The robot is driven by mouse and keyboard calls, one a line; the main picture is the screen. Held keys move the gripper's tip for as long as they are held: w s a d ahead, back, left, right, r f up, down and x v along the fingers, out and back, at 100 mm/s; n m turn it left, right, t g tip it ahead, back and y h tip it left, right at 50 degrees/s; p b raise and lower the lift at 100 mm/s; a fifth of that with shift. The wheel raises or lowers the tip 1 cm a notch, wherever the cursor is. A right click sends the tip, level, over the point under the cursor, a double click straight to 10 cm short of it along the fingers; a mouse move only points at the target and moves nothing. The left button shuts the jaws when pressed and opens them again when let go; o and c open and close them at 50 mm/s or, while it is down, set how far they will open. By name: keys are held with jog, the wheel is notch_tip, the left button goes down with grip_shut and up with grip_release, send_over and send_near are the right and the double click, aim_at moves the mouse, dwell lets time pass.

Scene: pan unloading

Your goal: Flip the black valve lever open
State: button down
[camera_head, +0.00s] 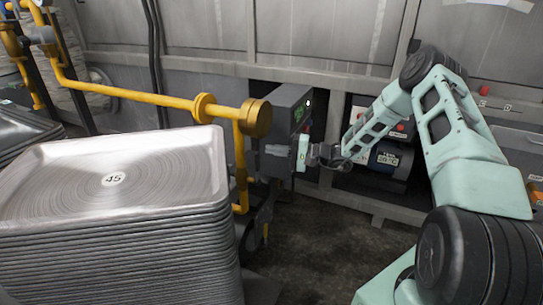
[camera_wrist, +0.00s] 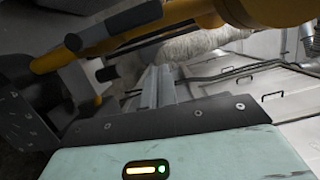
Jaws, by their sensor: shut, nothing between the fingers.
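In the wrist view, a dark grip sleeve (camera_wrist: 133,18) that looks like the valve lever lies slantwise across the top left, beside yellow pipework. I cannot tell its exact setting. My gripper (camera_wrist: 160,85) shows there as two grey fingers held together beyond a black plate, with nothing between them. The fingers are below the sleeve in the picture and seem apart from it. In the head view, my gripper's pale green body (camera_head: 302,150) is by the grey box near the pipe end. The fingertips and the lever cannot be made out there.
A yellow gas pipe (camera_head: 150,97) with a brass end cap (camera_head: 256,118) runs left of my gripper. The grey box (camera_head: 287,112) stands close beside it. A tall stack of metal trays (camera_head: 120,250) fills the front left. Dark floor (camera_head: 330,235) is free at centre.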

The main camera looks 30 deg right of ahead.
jog(key=p+v, duration=0.1)
jog(key=v, duration=0.8)
jog(key=shift+s+p, duration=0.35)
jog(key=shift+p, duration=0.05)
jog(key=shift+d+r, duration=0.1)
